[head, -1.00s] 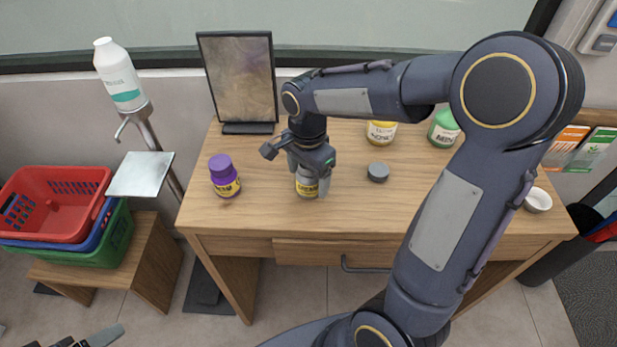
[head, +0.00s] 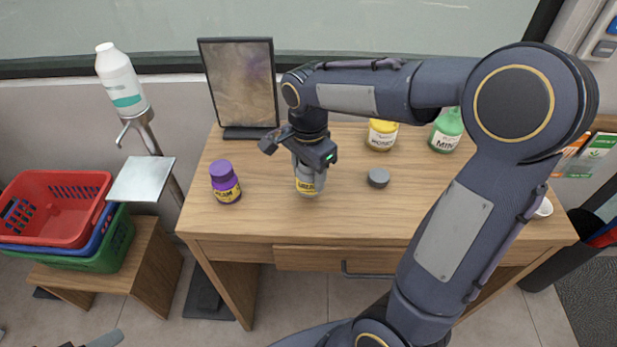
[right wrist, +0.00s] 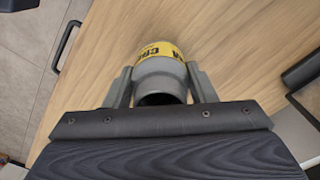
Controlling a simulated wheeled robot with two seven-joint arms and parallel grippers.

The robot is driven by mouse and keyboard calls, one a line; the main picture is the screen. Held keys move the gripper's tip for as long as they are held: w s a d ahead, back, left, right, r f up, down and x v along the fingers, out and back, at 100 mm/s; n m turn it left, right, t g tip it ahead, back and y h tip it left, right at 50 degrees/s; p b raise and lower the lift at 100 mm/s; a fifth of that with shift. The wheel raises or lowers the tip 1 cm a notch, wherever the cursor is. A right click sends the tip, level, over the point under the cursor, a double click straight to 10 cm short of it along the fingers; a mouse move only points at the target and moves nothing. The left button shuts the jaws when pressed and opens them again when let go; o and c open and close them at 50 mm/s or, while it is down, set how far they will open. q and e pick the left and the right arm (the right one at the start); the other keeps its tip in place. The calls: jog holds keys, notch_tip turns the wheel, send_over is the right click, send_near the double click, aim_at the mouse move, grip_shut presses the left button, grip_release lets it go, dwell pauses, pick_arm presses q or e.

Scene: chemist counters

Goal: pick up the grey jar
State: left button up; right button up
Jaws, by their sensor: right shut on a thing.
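The grey jar (head: 306,186) has a yellow label and stands on, or just over, the wooden desk; I cannot tell if it touches the top. My right gripper (head: 308,176) comes down from above and is shut on it. In the right wrist view the jar (right wrist: 160,72) sits between the two fingers of the gripper (right wrist: 160,84), with its dark open mouth toward the camera. A grey round lid (head: 378,177) lies apart to the right. A little of my left gripper (head: 100,341) shows at the bottom left edge; its jaws are not clear.
The desk (head: 260,222) also holds a purple jar (head: 225,182) to the left, a yellow jar (head: 381,135) and a green jar (head: 446,130) behind, a dark-framed panel (head: 240,85) and a white bowl (head: 542,208). Stacked baskets (head: 60,205) stand left.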

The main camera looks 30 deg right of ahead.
jog(key=s+a+r+b, duration=0.1)
jog(key=s+a+r, duration=0.1)
jog(key=s+r, duration=0.8)
jog(key=s, duration=0.4)
jog(key=shift+a+r, duration=0.2)
jog(key=shift+a, duration=0.15)
